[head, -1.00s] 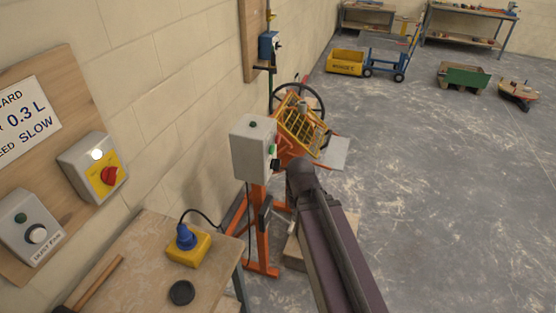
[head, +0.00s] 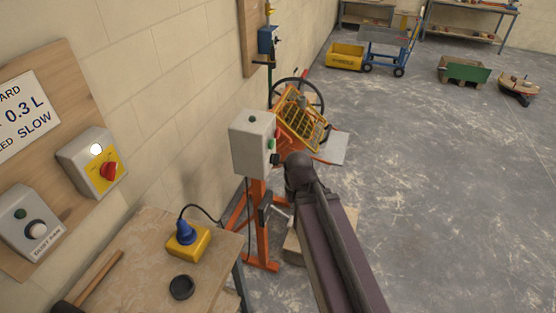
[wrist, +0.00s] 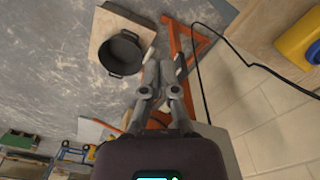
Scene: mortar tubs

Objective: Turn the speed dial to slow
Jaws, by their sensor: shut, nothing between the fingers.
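The grey control box (head: 252,142) stands on an orange post beside the wall in the head view. A green button (head: 272,144) and a black knob (head: 275,159) show on its right-hand face. That face is seen edge-on, so I cannot read any marks or the knob's setting. My gripper (wrist: 158,70) is shut and empty in the wrist view, with its fingers pointing toward the floor and the orange stand. The fingers appear apart from the box and knob. In the head view my arm hides most of the gripper.
An orange mixer with a yellow grate (head: 301,117) stands behind the box. A black bucket (wrist: 122,54) sits on a wooden board. A bench (head: 135,245) with a yellow socket box (head: 188,240) is at left. Open floor (head: 440,200) lies to the right.

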